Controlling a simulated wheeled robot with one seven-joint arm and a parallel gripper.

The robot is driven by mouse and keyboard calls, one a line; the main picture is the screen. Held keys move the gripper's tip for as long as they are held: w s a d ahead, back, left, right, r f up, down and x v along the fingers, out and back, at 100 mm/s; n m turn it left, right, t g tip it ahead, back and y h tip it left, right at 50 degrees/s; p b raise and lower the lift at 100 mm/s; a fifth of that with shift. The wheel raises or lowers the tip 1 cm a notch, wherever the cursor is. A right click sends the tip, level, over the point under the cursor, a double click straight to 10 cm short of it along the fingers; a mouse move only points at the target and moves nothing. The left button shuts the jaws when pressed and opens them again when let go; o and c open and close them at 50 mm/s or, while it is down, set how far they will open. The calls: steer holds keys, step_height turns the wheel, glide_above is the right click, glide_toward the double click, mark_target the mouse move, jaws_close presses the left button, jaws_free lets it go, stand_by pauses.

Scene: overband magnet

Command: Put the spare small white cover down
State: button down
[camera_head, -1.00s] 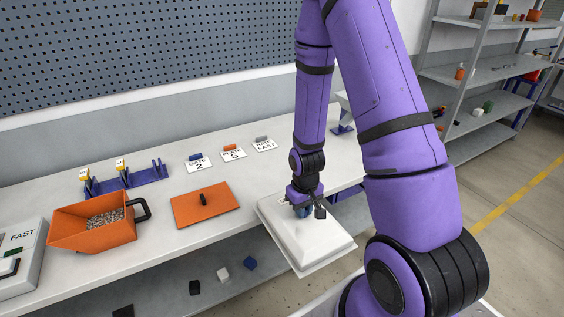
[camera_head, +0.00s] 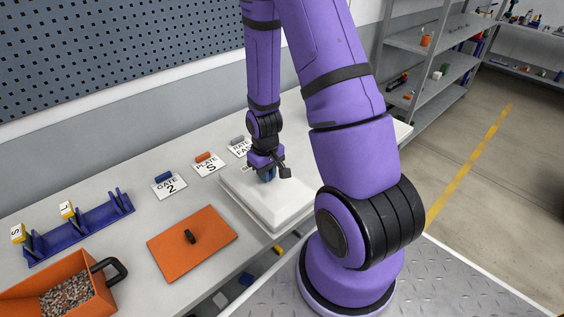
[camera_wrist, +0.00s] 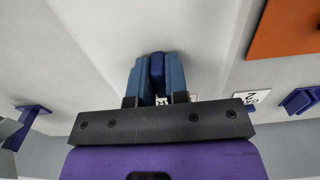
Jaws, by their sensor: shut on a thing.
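The white cover (camera_head: 285,209) is a square panel with a raised middle and a blue handle. My gripper (camera_head: 267,176) is above the cover and shut on its handle. In the wrist view, the blue fingers (camera_wrist: 156,78) are on either side of the dark blue handle (camera_wrist: 157,68), with the white cover (camera_wrist: 110,30) filling much of the upper picture. The cover looks about level, at the front of the white bench (camera_head: 130,215). I cannot tell whether it rests on the bench or hangs just above it.
Left of the cover lies an orange plate (camera_head: 207,246) with a black knob. Label cards, including GATE 2 (camera_head: 170,187) and PLATE S (camera_head: 207,167), stand behind. A blue rack (camera_head: 85,232) and an orange scoop of granules (camera_head: 25,288) are farther left. Shelves (camera_head: 430,80) stand at right.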

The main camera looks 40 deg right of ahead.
steer(key=shift+w+d+f, duration=0.75)
steer(key=shift+d+f, duration=0.05)
steer(key=shift+d, duration=1.25)
steer(key=shift+w+d+f, duration=0.7)
steer(key=shift+d+f, duration=0.1)
steer(key=shift+d, duration=1.3)
steer(key=shift+w+d+f, duration=0.75)
steer(key=shift+d+f, duration=0.05)
steer(key=shift+d, duration=1.25)
steer(key=shift+f, duration=0.1)
steer(key=c, duration=1.1)
jaws_free()
